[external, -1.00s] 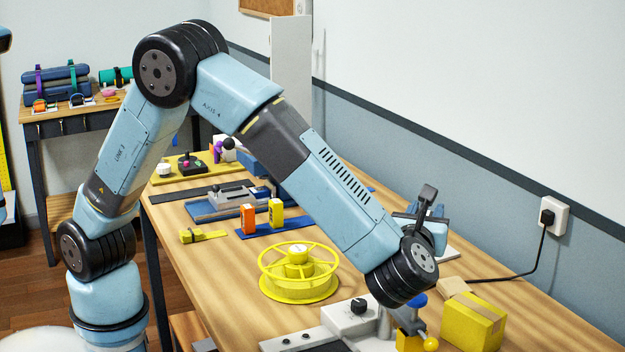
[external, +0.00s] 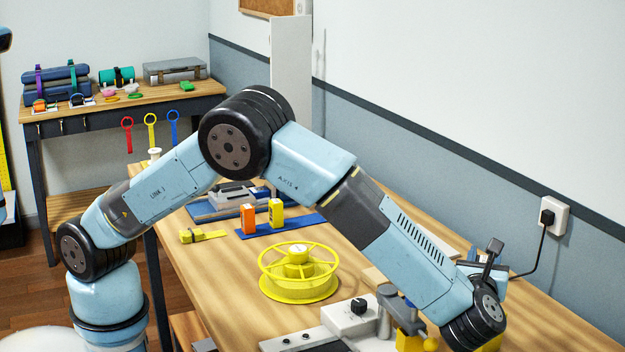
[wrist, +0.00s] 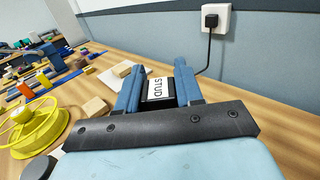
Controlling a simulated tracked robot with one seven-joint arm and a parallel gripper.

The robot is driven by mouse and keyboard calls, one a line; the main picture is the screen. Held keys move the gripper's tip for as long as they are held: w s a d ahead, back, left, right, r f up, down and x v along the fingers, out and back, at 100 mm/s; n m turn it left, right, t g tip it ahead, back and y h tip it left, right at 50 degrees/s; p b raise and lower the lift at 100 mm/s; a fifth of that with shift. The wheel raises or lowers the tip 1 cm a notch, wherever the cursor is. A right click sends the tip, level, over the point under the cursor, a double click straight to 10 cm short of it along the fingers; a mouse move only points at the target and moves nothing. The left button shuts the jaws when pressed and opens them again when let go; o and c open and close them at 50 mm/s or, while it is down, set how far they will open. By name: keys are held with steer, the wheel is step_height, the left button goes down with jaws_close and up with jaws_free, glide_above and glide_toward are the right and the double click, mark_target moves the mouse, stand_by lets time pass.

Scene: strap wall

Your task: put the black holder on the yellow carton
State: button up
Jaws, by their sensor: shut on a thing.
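In the wrist view, my gripper (wrist: 158,84) is shut on the black holder (wrist: 147,91), which carries a white label reading STUD. The holder sits between the two blue fingers, and its lower part is hidden by the dark gripper body. The yellow carton (external: 492,346) is almost fully hidden behind my wrist at the bottom right; only a sliver shows. I cannot make it out in the wrist view, so the gap between holder and carton cannot be told.
A yellow spoked reel (external: 298,272) stands mid-table. A grey fixture (external: 350,318) with a black knob is at the front. Orange and yellow blocks (external: 248,219) stand on a blue strip farther back. A wall socket (external: 553,219) with a black cord is at right.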

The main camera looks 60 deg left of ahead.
steer(key=shift+w+f, duration=0.1)
steer(key=shift+f, duration=1.45)
steer(key=shift+f, duration=0.1)
steer(key=o, duration=1.1)
